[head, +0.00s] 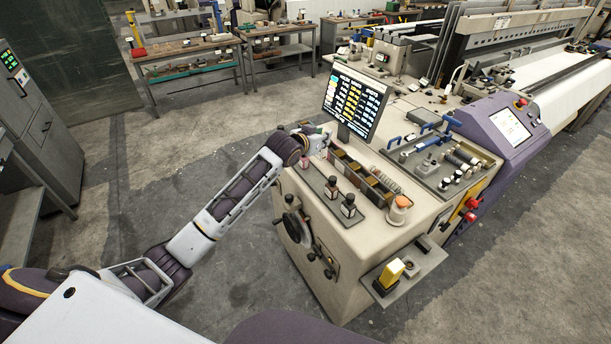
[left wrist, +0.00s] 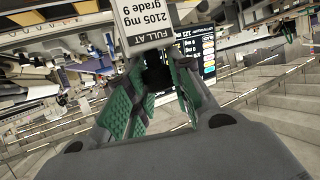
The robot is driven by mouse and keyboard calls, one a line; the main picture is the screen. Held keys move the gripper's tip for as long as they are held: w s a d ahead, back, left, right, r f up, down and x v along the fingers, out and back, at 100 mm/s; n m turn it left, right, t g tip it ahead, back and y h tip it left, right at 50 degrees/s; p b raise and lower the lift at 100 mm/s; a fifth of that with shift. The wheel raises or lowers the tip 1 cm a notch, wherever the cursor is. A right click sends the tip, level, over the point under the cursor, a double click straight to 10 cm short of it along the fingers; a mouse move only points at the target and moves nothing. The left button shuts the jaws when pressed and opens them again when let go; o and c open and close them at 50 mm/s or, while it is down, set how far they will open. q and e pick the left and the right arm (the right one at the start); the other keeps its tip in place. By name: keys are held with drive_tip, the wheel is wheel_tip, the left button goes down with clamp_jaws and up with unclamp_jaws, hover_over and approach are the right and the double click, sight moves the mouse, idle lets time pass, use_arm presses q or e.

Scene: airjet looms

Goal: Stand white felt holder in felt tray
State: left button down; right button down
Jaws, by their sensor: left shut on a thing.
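My left gripper (head: 318,141) is above the far left end of the console, close to the monitor. In the left wrist view its green-padded fingers (left wrist: 154,92) are closed on a dark part. The white felt holder (left wrist: 148,28) appears as a white block at the fingertips, its label upside down, reading "FULL AT 2105 mg grade 9". In the head view the gripper mostly hides it. The felt tray seems to be the dark narrow tray (head: 318,186) along the console's front edge, below the gripper. Several small holders stand upright in it, one pinkish (head: 307,163). My right gripper is not in view.
A monitor (head: 357,104) stands just behind the gripper. A long compartment bin (head: 362,178) lies behind the tray. An orange-topped jar (head: 398,209) stands to the right, and a tool tray (head: 440,163) lies farther back. A handwheel (head: 296,227) sticks out of the console's front.

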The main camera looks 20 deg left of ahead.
use_arm(q)
drive_tip(key=shift+s+a, duration=0.3)
drive_tip(key=shift+s, duration=0.1)
drive_tip(key=shift+s+a+f, duration=0.1)
drive_tip(key=shift+f, duration=0.2)
drive_tip(key=shift+m, duration=0.3)
drive_tip(key=shift+f, duration=3.15)
drive_tip(key=shift+f+p, duration=0.4)
drive_tip(key=shift+f, duration=1.5)
